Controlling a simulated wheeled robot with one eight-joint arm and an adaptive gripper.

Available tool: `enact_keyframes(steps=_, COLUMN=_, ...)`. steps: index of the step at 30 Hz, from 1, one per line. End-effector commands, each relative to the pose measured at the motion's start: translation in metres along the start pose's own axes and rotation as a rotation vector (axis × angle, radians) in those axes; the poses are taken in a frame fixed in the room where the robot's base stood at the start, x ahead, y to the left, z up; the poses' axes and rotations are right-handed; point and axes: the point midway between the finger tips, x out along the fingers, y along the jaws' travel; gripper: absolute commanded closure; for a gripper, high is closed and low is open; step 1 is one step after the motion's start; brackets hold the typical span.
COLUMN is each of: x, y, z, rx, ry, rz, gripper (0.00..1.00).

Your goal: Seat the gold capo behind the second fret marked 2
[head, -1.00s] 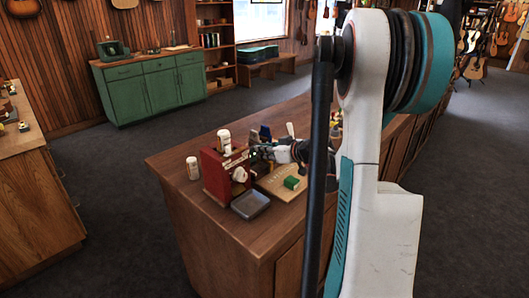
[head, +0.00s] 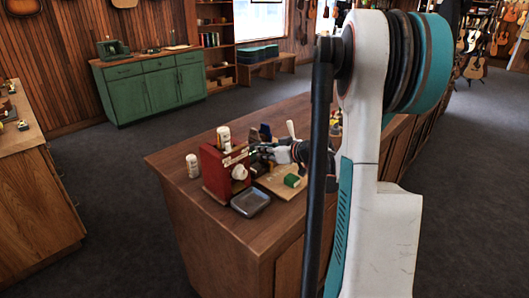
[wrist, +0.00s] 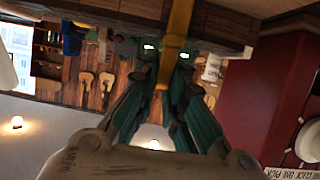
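My gripper (wrist: 168,62) shows in the wrist view with its teal fingers nearly together around a gold-yellow bar, which looks like the gold capo (wrist: 180,25). The bar stands out beyond the fingertips toward the top of the picture. In the head view my gripper (head: 259,151) is small, just right of the red box, above the counter. The capo cannot be made out there. No fret marked 2 can be identified in either view, and my arm hides part of the counter.
A red box (head: 213,174) with a white knob (head: 239,172) stands on the wooden counter (head: 175,157).

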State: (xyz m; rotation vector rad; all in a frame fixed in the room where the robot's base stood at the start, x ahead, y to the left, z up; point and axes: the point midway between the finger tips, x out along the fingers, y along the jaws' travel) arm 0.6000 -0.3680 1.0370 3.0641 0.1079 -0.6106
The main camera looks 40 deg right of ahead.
Motion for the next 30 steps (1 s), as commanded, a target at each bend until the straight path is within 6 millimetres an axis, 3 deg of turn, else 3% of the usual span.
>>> enact_keyframes(steps=13, x=-0.003, y=0.0, z=0.0, rx=0.0, ry=0.0, rz=0.001, gripper=0.81)
enact_keyframes(steps=30, x=-0.044, y=0.0, z=-0.001, rx=0.001, ry=-0.001, rz=0.001, gripper=0.81)
